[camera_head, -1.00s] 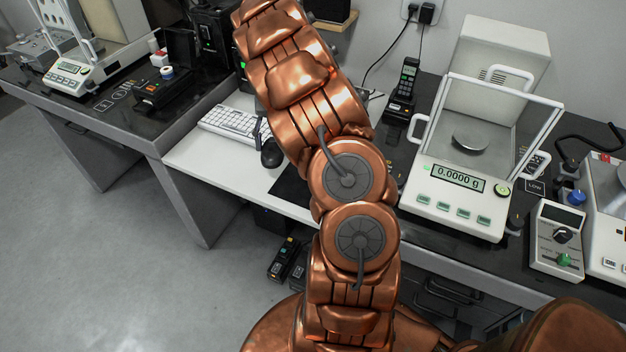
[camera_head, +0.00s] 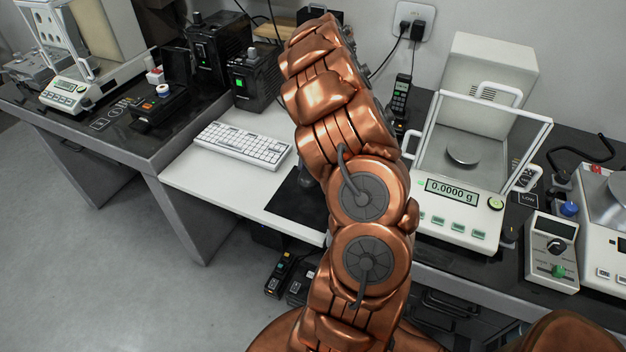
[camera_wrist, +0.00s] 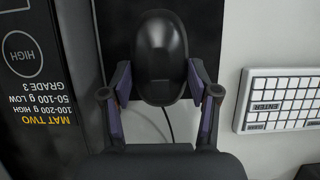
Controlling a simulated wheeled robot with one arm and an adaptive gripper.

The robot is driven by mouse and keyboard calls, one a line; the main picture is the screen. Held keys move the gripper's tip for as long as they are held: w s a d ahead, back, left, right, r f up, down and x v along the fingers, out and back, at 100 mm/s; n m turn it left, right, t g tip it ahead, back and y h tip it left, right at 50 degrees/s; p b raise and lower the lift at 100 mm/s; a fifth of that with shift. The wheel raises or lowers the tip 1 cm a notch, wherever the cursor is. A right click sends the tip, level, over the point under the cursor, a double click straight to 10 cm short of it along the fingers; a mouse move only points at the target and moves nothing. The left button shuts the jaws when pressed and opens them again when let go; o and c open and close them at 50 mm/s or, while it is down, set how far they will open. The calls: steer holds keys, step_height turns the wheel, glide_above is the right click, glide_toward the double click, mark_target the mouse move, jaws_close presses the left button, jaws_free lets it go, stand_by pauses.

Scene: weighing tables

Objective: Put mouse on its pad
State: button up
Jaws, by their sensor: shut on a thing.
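The black mouse (camera_wrist: 160,55) is between the two fingers of my gripper (camera_wrist: 159,82), which is shut on its sides in the wrist view. The dark mouse pad (camera_wrist: 116,42) lies beneath and around it. Whether the mouse touches the pad or hangs just above it, I cannot tell. In the head view the pad (camera_head: 289,206) lies on the white desk, partly hidden by my arm. A small part of the mouse (camera_head: 305,182) shows beside my arm there, over the pad's far part. My gripper is mostly hidden in that view.
A white keyboard (camera_head: 242,146) lies left of the pad, with bare white desk (camera_head: 213,188) in front. A balance (camera_head: 458,200) with a glass shield stands right of my arm. A black handset (camera_head: 400,97) stands behind.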

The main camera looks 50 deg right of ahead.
mark_target(314, 179)
steer(key=shift+f+p, duration=0.45)
steer(key=shift+f, duration=2.2)
steer(key=shift+f, duration=0.15)
steer(key=o, duration=1.6)
